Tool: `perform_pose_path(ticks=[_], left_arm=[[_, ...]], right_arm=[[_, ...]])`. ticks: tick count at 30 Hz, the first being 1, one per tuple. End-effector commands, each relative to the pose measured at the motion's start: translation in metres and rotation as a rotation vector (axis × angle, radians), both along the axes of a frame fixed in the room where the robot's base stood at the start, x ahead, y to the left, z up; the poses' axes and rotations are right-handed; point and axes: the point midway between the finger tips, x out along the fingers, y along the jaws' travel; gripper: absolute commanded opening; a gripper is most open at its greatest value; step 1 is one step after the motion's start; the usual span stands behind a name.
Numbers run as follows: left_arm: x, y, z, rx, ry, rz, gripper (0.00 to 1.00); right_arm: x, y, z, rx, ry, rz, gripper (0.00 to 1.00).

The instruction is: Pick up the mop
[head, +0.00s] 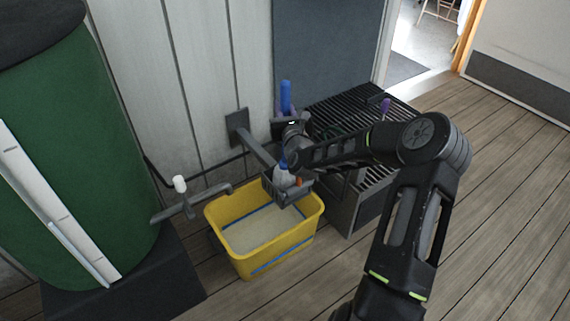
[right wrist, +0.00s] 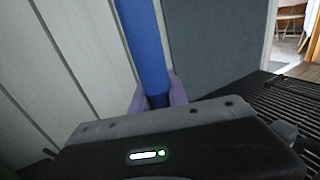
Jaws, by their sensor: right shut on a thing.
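The mop (head: 286,90) has a blue handle standing nearly upright by the wall. A pale grey-white lower part shows in a dark wall-mounted holder (head: 288,191) above the yellow tub. I cannot tell whether it touches the holder. My right gripper (head: 287,121) reaches in from the right and is shut on the mop handle. In the right wrist view the blue handle (right wrist: 145,45) rises just beyond my gripper, with a purple piece around its lower visible part. The lower handle is partly hidden by my gripper. My left gripper is not in view.
A yellow tub (head: 222,240) stands below the holder. A tap (head: 187,200) sticks out left of it, beside a large green barrel (head: 75,160). A black slatted grate (head: 340,105) lies behind my right arm. Wooden floor is clear at right.

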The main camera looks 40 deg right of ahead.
Motion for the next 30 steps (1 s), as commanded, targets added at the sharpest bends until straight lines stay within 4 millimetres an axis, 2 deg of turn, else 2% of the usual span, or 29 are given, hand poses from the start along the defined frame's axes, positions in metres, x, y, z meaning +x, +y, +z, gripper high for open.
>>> perform_pose_path(ticks=[8, 21, 25, 30], left_arm=[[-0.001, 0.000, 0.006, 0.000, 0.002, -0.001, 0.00], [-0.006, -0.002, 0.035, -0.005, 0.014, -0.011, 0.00], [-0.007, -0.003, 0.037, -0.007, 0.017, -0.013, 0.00], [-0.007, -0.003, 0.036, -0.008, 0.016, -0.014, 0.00]], right_arm=[[0.000, 0.000, 0.014, -0.003, -0.003, 0.000, 0.00], [0.000, 0.000, 0.092, -0.004, -0.004, -0.001, 0.00], [0.000, 0.000, 0.101, -0.002, -0.002, 0.000, 0.00], [0.000, 0.000, 0.102, -0.001, -0.002, 0.000, 0.00]])
